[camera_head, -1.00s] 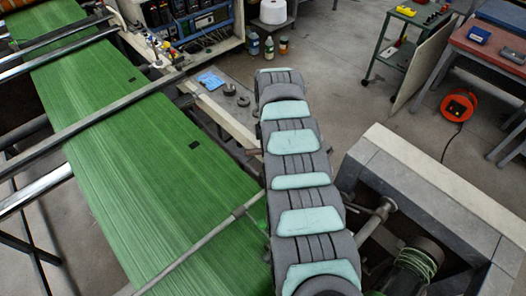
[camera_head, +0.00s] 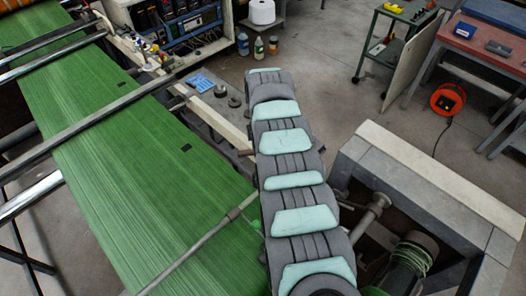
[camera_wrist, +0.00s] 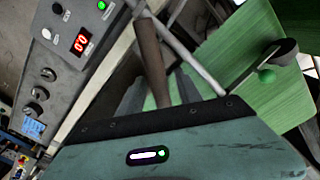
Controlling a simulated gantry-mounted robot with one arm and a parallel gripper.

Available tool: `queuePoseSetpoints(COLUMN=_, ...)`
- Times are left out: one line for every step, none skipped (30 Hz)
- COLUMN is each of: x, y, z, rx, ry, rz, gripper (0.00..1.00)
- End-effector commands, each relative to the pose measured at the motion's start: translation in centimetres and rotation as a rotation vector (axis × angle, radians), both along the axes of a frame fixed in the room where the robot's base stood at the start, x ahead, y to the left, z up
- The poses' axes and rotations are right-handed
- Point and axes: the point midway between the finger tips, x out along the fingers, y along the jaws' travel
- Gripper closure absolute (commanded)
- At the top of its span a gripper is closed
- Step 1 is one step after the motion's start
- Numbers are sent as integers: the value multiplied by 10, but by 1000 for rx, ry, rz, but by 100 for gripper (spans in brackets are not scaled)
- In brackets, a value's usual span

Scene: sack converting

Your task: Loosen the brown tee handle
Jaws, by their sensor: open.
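In the wrist view a brown bar (camera_wrist: 151,58), which looks like the brown tee handle, runs down the picture toward my gripper's teal body. My gripper (camera_wrist: 160,88) is open, with grey fingers on either side of the bar's lower end. I cannot tell whether they touch it. The bar's lower end is hidden behind the gripper body, and a crosspiece is not clear.
A grey control panel (camera_wrist: 62,72) with knobs and a red display stands left in the wrist view. A green ball knob (camera_wrist: 266,76) and a pale rod (camera_wrist: 190,50) are close to the gripper. The green web (camera_head: 130,170) runs left of my arm; a grey frame (camera_head: 425,185) stands right.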

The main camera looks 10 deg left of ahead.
Motion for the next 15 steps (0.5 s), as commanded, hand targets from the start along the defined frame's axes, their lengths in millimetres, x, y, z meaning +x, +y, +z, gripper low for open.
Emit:
queuePoseSetpoints(x=0, y=0, z=0, rx=0, ry=0, rz=0, gripper=59)
queuePoseSetpoints(x=0, y=0, z=0, rx=0, ry=0, rz=0, gripper=59)
queuePoseSetpoints(x=0, y=0, z=1, rx=0, ry=0, rz=0, gripper=59)
queuePoseSetpoints(x=0, y=0, z=3, rx=0, ry=-1, rz=0, gripper=59)
queuePoseSetpoints(x=1, y=0, z=4, rx=-1, ry=-1, rz=0, gripper=59)
queuePoseSetpoints(x=1, y=0, z=7, rx=0, ry=-2, rz=-1, gripper=59)
queuePoseSetpoints(x=1, y=0, z=10, rx=0, ry=-3, rz=-1, gripper=59)
queuePoseSetpoints(x=1, y=0, z=13, rx=1, ry=-4, rz=0, gripper=59)
queuePoseSetpoints(x=2, y=0, z=18, rx=1, ry=-5, rz=0, gripper=59)
queuePoseSetpoints(x=2, y=0, z=22, rx=1, ry=-6, rz=1, gripper=59)
queuePoseSetpoints(x=2, y=1, z=27, rx=1, ry=-6, rz=1, gripper=59)
queuePoseSetpoints(x=1, y=1, z=35, rx=2, ry=-5, rz=2, gripper=59)
queuePoseSetpoints(x=2, y=1, z=40, rx=1, ry=-5, rz=1, gripper=59)
queuePoseSetpoints(x=2, y=1, z=47, rx=1, ry=-6, rz=1, gripper=59)
queuePoseSetpoints(x=2, y=0, z=55, rx=1, ry=-8, rz=1, gripper=59)
